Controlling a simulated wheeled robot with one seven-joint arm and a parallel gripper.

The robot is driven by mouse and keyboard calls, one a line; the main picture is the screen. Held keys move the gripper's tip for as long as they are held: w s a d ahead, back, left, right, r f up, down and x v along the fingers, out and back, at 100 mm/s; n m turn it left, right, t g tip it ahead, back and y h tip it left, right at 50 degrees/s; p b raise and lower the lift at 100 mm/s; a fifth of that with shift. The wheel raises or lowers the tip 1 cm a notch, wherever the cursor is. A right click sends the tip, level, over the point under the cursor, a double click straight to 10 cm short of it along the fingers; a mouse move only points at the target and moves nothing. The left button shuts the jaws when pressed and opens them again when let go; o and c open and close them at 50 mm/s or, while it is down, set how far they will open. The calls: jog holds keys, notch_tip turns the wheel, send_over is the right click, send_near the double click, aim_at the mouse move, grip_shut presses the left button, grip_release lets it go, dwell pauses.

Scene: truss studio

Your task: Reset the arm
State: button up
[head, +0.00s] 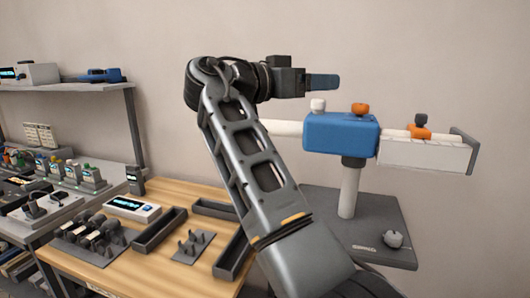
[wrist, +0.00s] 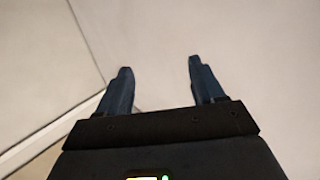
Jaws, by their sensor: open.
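My gripper (wrist: 158,75) is open and empty in the wrist view, its two dark blue fingers apart with only pale wall and floor beyond them. In the head view my gripper (head: 323,81) points right, at the end of my raised and bent arm. It is in the air, above the left part of a blue clamp body (head: 340,133) on a grey post. From this side the fingers overlap, and I cannot tell its distance from the clamp body.
A wooden table (head: 180,193) at lower left holds black trays (head: 158,230), a small meter (head: 132,208) and dark fixtures. A grey bench with several devices and a shelf (head: 60,87) stand at far left. The blue body's post rises from a dark base plate (head: 375,220) at right.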

jog(key=s+d+f+n+t+y+b, duration=0.1)
jog(key=d+f+n+t+y, duration=0.2)
jog(key=f, duration=1.2)
jog(key=s+d+f+n+t+y, duration=0.1)
jog(key=f+n+y, duration=0.3)
jog(key=f, duration=1.1)
jog(key=s+d+f+n+y+b, duration=0.1)
jog(key=s+f+n+y, duration=0.2)
jog(key=s+f, duration=0.6)
jog(key=s+d+f+n+y, duration=0.1)
jog(key=s+f+n+y, duration=0.15)
jog(key=s+f, duration=0.6)
jog(key=s+d+f+y+b, duration=0.1)
jog(key=s+d+f+y, duration=0.15)
jog(key=s, duration=0.75)
jog(key=s+d+f+y+b, duration=0.1)
jog(key=s+f, duration=0.3)
jog(key=s, duration=0.7)
jog(key=s+d+r+t+b, duration=0.1)
jog(key=s+d+r+t, duration=0.1)
jog(key=s+r, duration=1.2)
jog(key=s+m, duration=0.1)
jog(key=s, duration=0.1)
jog(key=shift+s+d, duration=0.3)
jog(key=shift+d, duration=0.1)
